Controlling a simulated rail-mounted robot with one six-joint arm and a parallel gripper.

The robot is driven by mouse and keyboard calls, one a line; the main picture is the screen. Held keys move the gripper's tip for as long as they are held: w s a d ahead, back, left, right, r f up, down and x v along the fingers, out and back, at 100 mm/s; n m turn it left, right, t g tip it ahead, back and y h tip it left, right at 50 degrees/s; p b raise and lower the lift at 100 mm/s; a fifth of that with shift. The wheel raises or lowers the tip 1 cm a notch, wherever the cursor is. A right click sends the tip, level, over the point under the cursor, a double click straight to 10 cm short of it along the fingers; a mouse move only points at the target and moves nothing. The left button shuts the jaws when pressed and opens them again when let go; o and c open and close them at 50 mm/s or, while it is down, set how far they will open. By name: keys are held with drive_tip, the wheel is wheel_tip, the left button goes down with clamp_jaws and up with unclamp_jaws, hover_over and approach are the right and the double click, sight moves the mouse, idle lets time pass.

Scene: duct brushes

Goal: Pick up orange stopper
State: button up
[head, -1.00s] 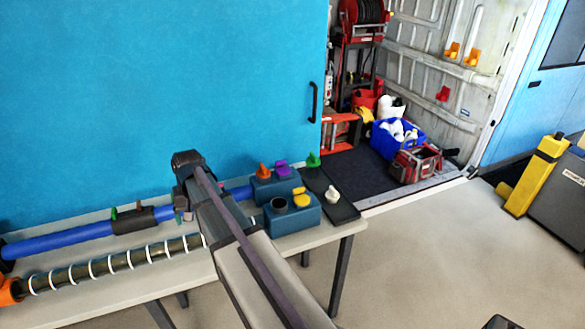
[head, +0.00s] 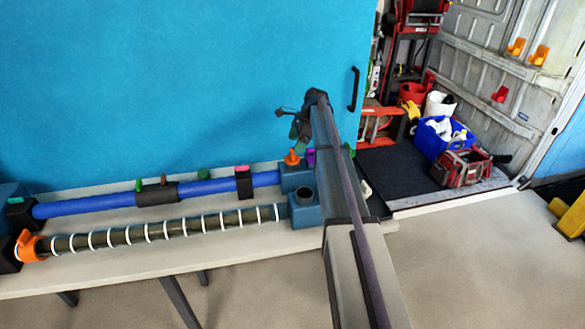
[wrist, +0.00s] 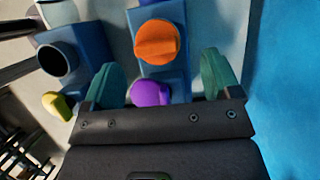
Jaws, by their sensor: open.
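The orange stopper (head: 292,157) stands upright on the rear dark blue block (head: 297,179) near the table's right end. In the wrist view the round orange stopper (wrist: 157,43), with a raised grip, lies ahead of the fingers and between their lines. My gripper (head: 287,122) is open and empty above the block in the head view. In the wrist view its teal fingers (wrist: 160,72) are spread apart, with the purple stopper (wrist: 151,92) showing between them. I see no contact with the orange stopper.
A front blue block (head: 304,209) has an open round socket. A yellow stopper (wrist: 58,104) shows left of the fingers in the wrist view. A blue tube (head: 100,205) and ringed brush (head: 165,231) lie left. The blue wall panel (head: 180,80) stands close behind.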

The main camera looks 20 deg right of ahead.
sight(292, 153)
drive_tip(key=shift+f, duration=0.15)
drive_tip(key=b+x, duration=0.5)
drive_tip(key=shift+s, duration=0.25)
drive_tip(key=shift+r, duration=0.2)
drive_tip(key=c, duration=0.9)
